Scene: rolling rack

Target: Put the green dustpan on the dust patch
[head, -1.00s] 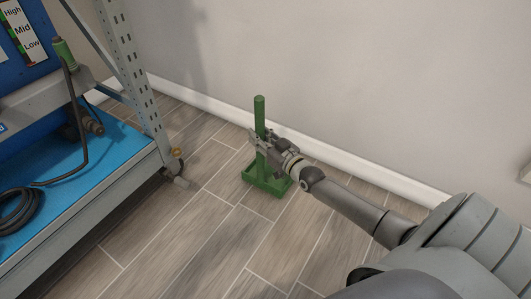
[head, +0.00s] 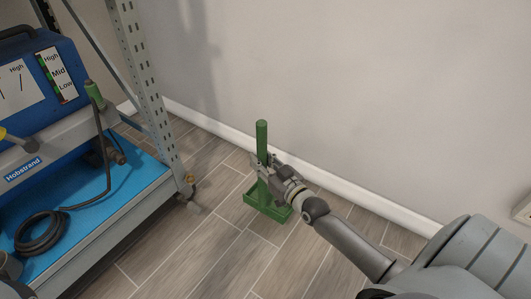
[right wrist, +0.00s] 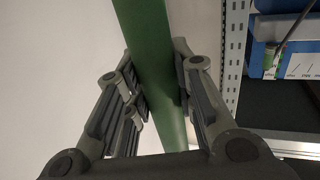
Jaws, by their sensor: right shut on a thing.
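The green dustpan (head: 262,138) is upright in the head view, with a tall round handle and a shallow pan at the bottom. My right gripper (head: 264,168) is shut on its handle, below the top end. In the right wrist view the green handle (right wrist: 152,70) runs between the two fingers of my right gripper (right wrist: 160,98). The pan is close to the floor; I cannot tell whether it touches. No dust patch can be made out. My left gripper is not in view.
A rolling rack (head: 152,95) with a blue shelf stands at the left, holding a blue machine (head: 40,75) and a coiled black cable (head: 42,232). A plain wall with a white baseboard (head: 340,190) runs behind the dustpan. The tiled floor (head: 190,245) between is clear.

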